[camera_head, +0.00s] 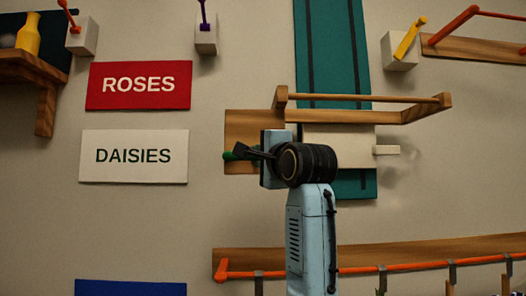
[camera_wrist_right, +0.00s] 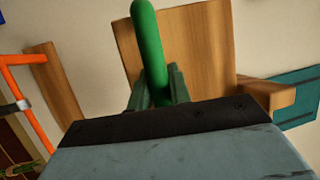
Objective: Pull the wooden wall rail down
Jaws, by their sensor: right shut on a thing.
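The wooden wall rail (camera_head: 365,98) is a level bar between wooden end pieces, on a wooden backboard (camera_head: 240,130) at the middle of the wall. The wooden board also shows in the wrist view (camera_wrist_right: 205,50). My right gripper (camera_wrist_right: 158,88) is in front of the board, below the rail bar in the head view. Its fingers are shut on a green rod (camera_wrist_right: 149,40), whose end (camera_head: 229,156) just shows in the head view. My wrist hides part of the board and the rod's mounting. My left gripper is not in view.
A teal panel (camera_head: 333,50) hangs behind the rail, with a cream block (camera_head: 345,138) below the bar. An orange rail (camera_head: 400,267) runs below. Red ROSES (camera_head: 138,85) and white DAISIES (camera_head: 134,156) signs are at left. A yellow lever (camera_head: 410,38) is at upper right.

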